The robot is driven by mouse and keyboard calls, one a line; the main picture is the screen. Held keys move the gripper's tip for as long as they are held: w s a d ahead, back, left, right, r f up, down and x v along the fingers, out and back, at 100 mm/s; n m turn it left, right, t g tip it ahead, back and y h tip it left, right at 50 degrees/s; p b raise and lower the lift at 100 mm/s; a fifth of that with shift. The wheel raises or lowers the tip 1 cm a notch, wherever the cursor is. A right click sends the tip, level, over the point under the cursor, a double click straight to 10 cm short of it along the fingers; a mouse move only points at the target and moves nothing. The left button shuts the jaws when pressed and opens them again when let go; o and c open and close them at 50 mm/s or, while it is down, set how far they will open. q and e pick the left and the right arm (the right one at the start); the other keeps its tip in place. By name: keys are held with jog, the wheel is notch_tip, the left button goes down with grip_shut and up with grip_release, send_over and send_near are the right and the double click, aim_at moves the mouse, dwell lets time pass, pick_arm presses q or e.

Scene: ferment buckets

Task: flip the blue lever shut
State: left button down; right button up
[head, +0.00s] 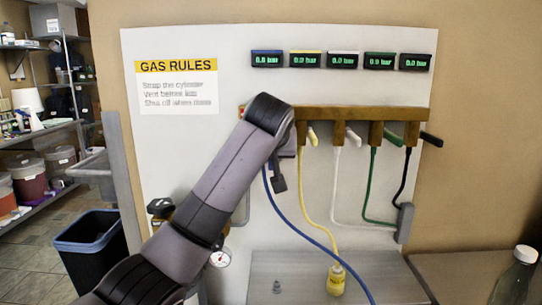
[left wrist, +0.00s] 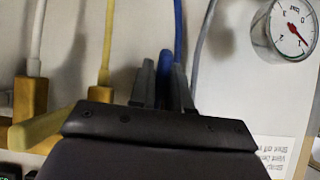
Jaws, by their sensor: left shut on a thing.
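My left arm crosses the panel in the head view and hides the left end of the brass manifold (head: 365,113), where the blue lever would sit. My left gripper (left wrist: 164,80) shows in the left wrist view with its two dark fingers close together. A dark blue piece (left wrist: 164,64) is between them, most likely the blue lever; its angle cannot be told. The blue hose (left wrist: 179,35) runs just beside the fingers, and in the head view the blue hose (head: 290,222) hangs below my arm. The blue-topped display (head: 267,60) appears to read 0.0 bar. My right gripper is not in view.
The yellow lever (head: 312,137), white lever (head: 353,137), green lever (head: 393,138) and black lever (head: 431,139) stick out along the manifold. A pressure gauge (head: 220,258) is low on the left.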

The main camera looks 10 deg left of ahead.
pick_arm(q)
jog(key=c, duration=1.2)
grip_release()
jog(key=shift+o, duration=0.2)
jog(key=shift+s, duration=0.1)
jog(key=b+v, duration=0.2)
jog(key=v, duration=0.5)
